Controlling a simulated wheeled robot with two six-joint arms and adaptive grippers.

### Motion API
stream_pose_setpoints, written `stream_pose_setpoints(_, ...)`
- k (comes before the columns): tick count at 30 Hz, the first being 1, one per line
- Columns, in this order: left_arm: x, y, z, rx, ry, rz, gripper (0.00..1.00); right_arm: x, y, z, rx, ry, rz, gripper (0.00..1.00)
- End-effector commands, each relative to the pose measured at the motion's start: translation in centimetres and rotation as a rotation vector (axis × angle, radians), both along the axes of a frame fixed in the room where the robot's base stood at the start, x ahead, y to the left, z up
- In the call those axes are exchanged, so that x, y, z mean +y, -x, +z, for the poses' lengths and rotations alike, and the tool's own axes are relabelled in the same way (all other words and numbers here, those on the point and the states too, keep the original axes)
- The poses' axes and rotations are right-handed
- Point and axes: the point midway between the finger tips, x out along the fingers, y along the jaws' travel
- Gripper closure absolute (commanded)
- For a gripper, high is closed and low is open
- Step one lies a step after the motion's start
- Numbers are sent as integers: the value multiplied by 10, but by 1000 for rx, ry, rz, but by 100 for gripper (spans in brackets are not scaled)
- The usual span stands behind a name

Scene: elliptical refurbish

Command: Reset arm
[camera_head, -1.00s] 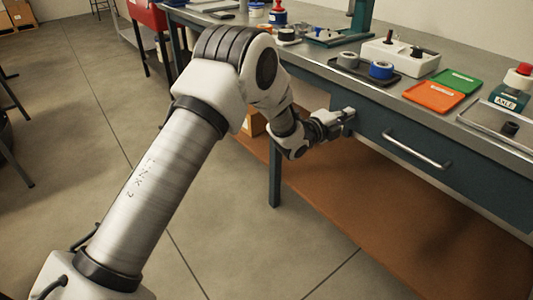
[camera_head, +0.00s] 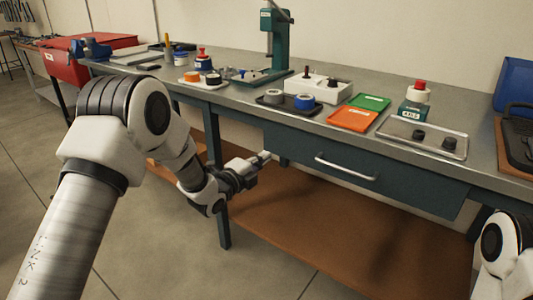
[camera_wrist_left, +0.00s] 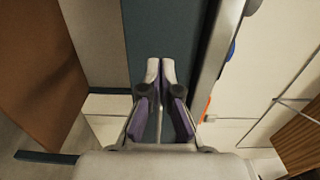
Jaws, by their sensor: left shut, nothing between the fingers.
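My left arm (camera_head: 95,180) comes in from the left in the head view and is bent at the elbow. My left gripper (camera_head: 264,157) is in front of the bench's drawer front (camera_head: 360,172), left of the drawer handle (camera_head: 347,168). In the left wrist view the two fingers of the left gripper (camera_wrist_left: 161,68) are together, with nothing between them. Part of my right arm (camera_head: 505,250) shows at the lower right edge of the head view. My right gripper is out of view.
The grey workbench (camera_head: 222,95) holds a black tray (camera_head: 290,106), an orange tray (camera_head: 353,118), a green tray (camera_head: 369,102), a metal tray (camera_head: 440,142) and a green press (camera_head: 280,40). A brown lower shelf (camera_head: 340,235) lies beneath. The floor at left is open.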

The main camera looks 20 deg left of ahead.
Motion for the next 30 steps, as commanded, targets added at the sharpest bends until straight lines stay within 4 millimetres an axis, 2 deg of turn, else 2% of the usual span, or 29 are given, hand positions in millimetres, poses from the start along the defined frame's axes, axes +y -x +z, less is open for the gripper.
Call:
stream_pose_setpoints(3,10,24,1,2,3,2,100,0,0,4,1,0,0,60)
stream_pose_setpoints(6,16,40,0,2,2,2,100,0,1,5,1,0,0,60)
stream_pose_setpoints(9,18,48,-3,6,1,0,100,0,1,6,1,0,0,60)
stream_pose_setpoints(11,18,52,-15,23,0,-1,100,0,1,5,1,0,0,60)
stream_pose_setpoints(14,11,63,-61,100,-9,-14,100,0,1,5,1,0,0,60)
stream_pose_setpoints(17,2,97,-132,259,-12,-13,100,0,1,5,1,0,0,60)
stream_pose_setpoints(18,1,117,-164,348,-4,2,100,0,1,5,1,0,0,60)
stream_pose_setpoints(20,0,150,-208,500,36,38,100,0,1,5,1,0,0,60)
stream_pose_setpoints(21,1,175,-235,612,78,75,100,0,1,5,1,0,0,60)
stream_pose_setpoints(23,4,216,-272,783,153,151,100,0,1,5,1,0,0,60)
stream_pose_setpoints(24,6,245,-293,900,212,219,100,0,1,5,1,0,0,60)
stream_pose_setpoints(27,14,319,-331,1163,366,430,100,0,1,5,1,0,0,60)
stream_pose_setpoints(30,24,385,-348,1364,525,697,100,0,1,6,1,0,0,60)
